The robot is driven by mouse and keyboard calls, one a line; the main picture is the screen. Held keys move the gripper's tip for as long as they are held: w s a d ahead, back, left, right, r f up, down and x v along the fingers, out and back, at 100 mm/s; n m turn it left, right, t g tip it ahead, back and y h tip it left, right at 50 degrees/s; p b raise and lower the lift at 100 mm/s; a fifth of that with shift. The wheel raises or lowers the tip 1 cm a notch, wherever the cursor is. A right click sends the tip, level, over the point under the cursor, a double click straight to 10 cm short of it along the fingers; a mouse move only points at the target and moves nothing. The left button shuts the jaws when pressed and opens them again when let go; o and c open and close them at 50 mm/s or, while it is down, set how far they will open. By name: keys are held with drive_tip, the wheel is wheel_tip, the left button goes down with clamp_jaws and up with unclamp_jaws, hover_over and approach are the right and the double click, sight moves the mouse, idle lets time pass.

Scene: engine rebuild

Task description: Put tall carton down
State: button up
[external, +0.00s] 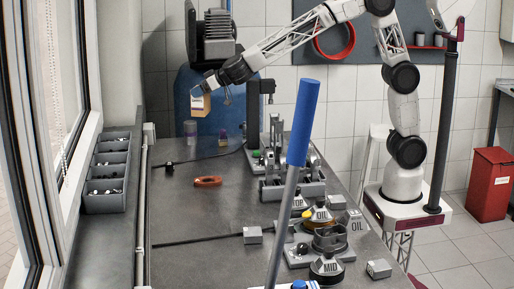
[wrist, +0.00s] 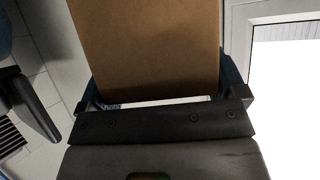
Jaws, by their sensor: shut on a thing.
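The tall carton (external: 201,105) is a brown box held up in the air at the far end of the bench in the external view. In the wrist view the brown carton (wrist: 148,48) fills the upper middle, between the two fingers. My gripper (external: 212,90) is shut on it. The gripper also shows in the wrist view (wrist: 165,98), with a finger on each side of the carton. The carton is well above the bench top (external: 190,215), and its lower end touches nothing that I can see.
An orange tool (external: 208,181) lies mid-bench. Engine parts (external: 290,175) crowd the right side, and a blue-topped pole (external: 303,120) rises in front. A grey bin (external: 107,172) sits left. The bench's left-middle is mostly clear.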

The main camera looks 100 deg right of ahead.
wheel_tip(320, 180, up, 2)
drive_tip(key=shift+r, duration=0.1)
drive_tip(key=w+a+n+y, duration=0.3)
drive_tip(key=a, duration=0.4)
drive_tip(key=w+a+n+y, duration=0.3)
drive_tip(key=a, duration=0.4)
drive_tip(key=s+a+n+g+y, duration=0.3)
drive_tip(key=a+n+g+y, duration=0.4)
drive_tip(key=a, duration=1)
drive_tip(key=s+a+n+g+y, duration=0.35)
drive_tip(key=a+n, duration=0.55)
drive_tip(key=a, duration=0.8)
wheel_tip(320, 180, down, 11)
drive_tip(key=shift+w+g, duration=0.25)
drive_tip(key=shift+g, duration=0.1)
drive_tip(key=shift+f+y, duration=0.2)
drive_tip(key=shift+y, duration=0.05)
wheel_tip(320, 180, down, 6)
drive_tip(key=shift+f, duration=1.9)
